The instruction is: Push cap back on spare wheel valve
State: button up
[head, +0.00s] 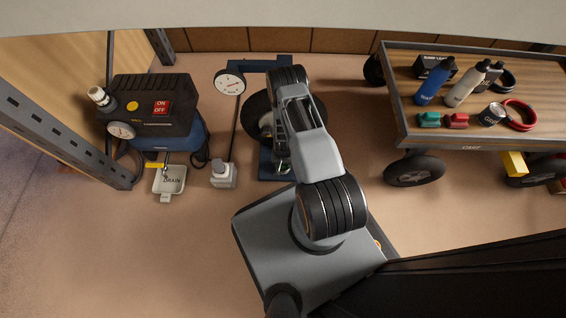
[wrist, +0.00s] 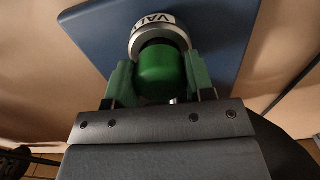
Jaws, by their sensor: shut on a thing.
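My gripper (wrist: 158,75) is shut on a green cap (wrist: 160,72), with one green finger on each side of it. Just beyond the cap is a pale ring (wrist: 158,19) with dark lettering that begins "VAL". The cap overlaps the ring in this view; I cannot tell whether it is seated or only in front of it. In the head view the dark spare wheel (head: 256,108) is on a blue stand (head: 266,165), largely hidden behind my arm. The cap and the valve cannot be made out there.
A compressor (head: 155,105) stands at the left, with a drain tray (head: 169,181) by it. A round gauge (head: 230,83) and a small pale box (head: 223,175) are left of the wheel. A cart (head: 440,130) with bottles stands at the right. Floor between is clear.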

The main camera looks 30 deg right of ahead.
jog(key=o, duration=1)
notch_tip(320, 180, up, 14)
jog(key=p, duration=0.7)
jog(key=shift+f+p, duration=0.15)
jog(key=shift+p, duration=0.2)
